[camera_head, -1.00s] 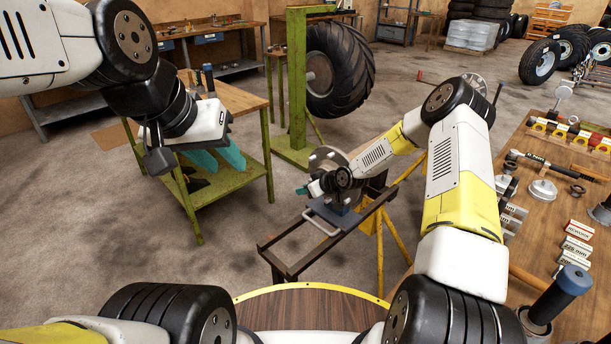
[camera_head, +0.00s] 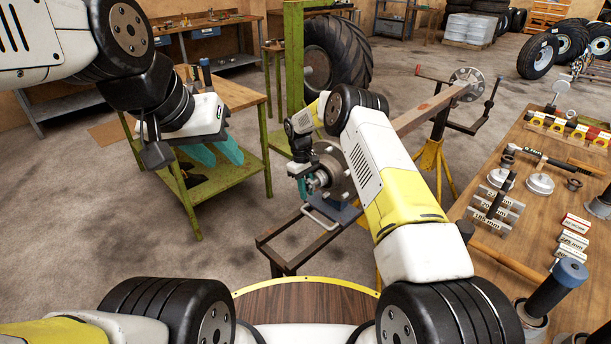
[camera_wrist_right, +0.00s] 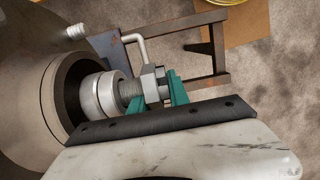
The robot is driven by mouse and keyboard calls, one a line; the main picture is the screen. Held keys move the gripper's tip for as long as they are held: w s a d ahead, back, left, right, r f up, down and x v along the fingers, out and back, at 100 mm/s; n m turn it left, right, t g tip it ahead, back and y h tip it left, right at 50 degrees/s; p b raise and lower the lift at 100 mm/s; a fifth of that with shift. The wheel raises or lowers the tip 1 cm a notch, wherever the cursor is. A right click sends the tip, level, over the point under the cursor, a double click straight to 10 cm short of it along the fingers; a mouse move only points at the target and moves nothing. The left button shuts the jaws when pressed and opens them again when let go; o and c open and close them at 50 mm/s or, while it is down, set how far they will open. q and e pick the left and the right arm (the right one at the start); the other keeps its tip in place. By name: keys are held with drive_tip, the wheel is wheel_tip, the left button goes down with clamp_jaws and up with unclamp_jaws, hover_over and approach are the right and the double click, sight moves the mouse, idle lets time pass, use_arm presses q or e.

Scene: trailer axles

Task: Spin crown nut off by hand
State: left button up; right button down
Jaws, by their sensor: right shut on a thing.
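The grey crown nut (camera_wrist_right: 151,83) sits on the threaded spindle end (camera_wrist_right: 130,92) in the right wrist view, in front of the bearing and hub (camera_wrist_right: 55,90). My right gripper (camera_wrist_right: 157,94) has its teal fingers on either side of the nut and is shut on it. In the head view the right gripper (camera_head: 306,189) is at the hub's flange (camera_head: 336,172); the nut is too small to make out there. My left gripper (camera_head: 213,154) is open and empty, at the upper left, seen over the green stand, far from the hub.
The axle beam (camera_head: 425,112) runs back right to another hub flange (camera_head: 468,82) on a yellow stand (camera_head: 433,160). A dark metal frame (camera_head: 290,240) stands below the near hub. A wooden bench (camera_head: 545,215) with tools is at right, a green-legged bench (camera_head: 235,95) at left.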

drive_tip(key=shift+f+g+h, duration=0.1)
drive_tip(key=shift+g+h, duration=0.2)
drive_tip(key=shift+s+a, duration=1.6)
drive_tip(key=shift+s, duration=0.3)
